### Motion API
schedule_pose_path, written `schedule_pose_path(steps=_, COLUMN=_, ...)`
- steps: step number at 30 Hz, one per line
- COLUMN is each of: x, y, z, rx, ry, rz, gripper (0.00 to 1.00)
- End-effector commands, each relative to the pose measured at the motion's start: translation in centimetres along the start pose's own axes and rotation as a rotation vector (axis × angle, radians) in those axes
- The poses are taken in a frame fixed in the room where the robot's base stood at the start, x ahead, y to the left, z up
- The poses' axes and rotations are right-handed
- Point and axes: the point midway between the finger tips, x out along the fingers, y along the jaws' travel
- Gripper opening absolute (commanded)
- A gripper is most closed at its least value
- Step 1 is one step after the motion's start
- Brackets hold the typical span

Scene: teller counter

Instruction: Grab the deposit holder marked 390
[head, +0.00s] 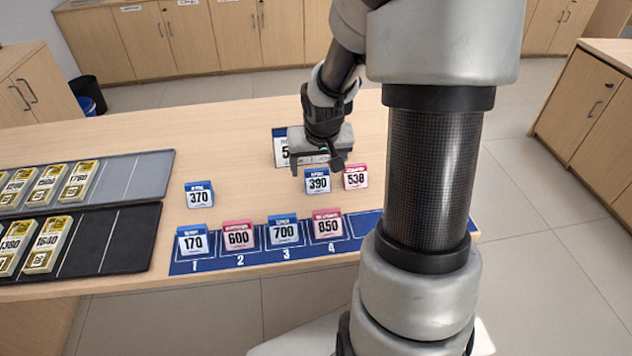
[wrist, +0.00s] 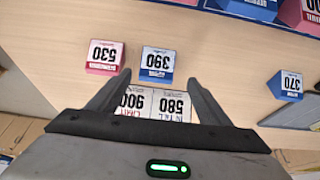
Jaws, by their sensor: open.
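The deposit holder marked 390 (head: 317,182) is a blue and white block standing on the counter. In the wrist view the 390 holder (wrist: 158,62) appears upside down, just beyond the fingertips and roughly centred between them. My gripper (head: 316,166) is open and empty, above and behind the 390 holder in the head view. Its two fingers spread apart in the wrist view (wrist: 157,79). A pink holder marked 530 (head: 355,177) stands close to the right of 390; in the wrist view it is at the left (wrist: 104,56), near one fingertip.
A larger sign (head: 281,148), partly hidden, stands behind my gripper; it shows 580 and 900 in the wrist view (wrist: 155,103). A blue holder marked 370 (head: 199,194) stands left. Trays (head: 150,180) lie left.

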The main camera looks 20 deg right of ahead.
Motion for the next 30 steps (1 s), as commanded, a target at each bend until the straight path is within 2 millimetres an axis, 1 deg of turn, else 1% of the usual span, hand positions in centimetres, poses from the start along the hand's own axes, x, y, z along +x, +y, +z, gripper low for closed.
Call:
schedule_pose_path(steps=4, x=1.2, y=0.2, z=0.2, rx=0.001, ry=-0.002, rz=0.000, gripper=0.72)
schedule_pose_path(steps=9, x=3.9, y=0.7, z=0.3, rx=0.002, ry=-0.003, rz=0.000, gripper=0.72)
schedule_pose_path(steps=12, x=5.1, y=0.6, z=0.3, rx=-0.001, ry=-0.003, rz=0.000, gripper=0.72)
schedule_pose_path(steps=19, x=5.1, y=0.6, z=0.1, rx=0.001, ry=0.000, rz=0.000, gripper=0.72)
schedule_pose_path(steps=20, x=5.1, y=0.6, z=0.1, rx=0.001, ry=0.000, rz=0.000, gripper=0.70)
schedule_pose_path(steps=27, x=5.1, y=0.6, z=0.1, rx=0.001, ry=0.000, rz=0.000, gripper=0.30)
schedule_pose_path(steps=28, x=5.1, y=0.6, z=0.1, rx=0.001, ry=0.000, rz=0.000, gripper=0.27)
schedule_pose_path(steps=30, x=5.1, y=0.6, z=0.1, rx=0.001, ry=0.000, rz=0.000, gripper=0.27)
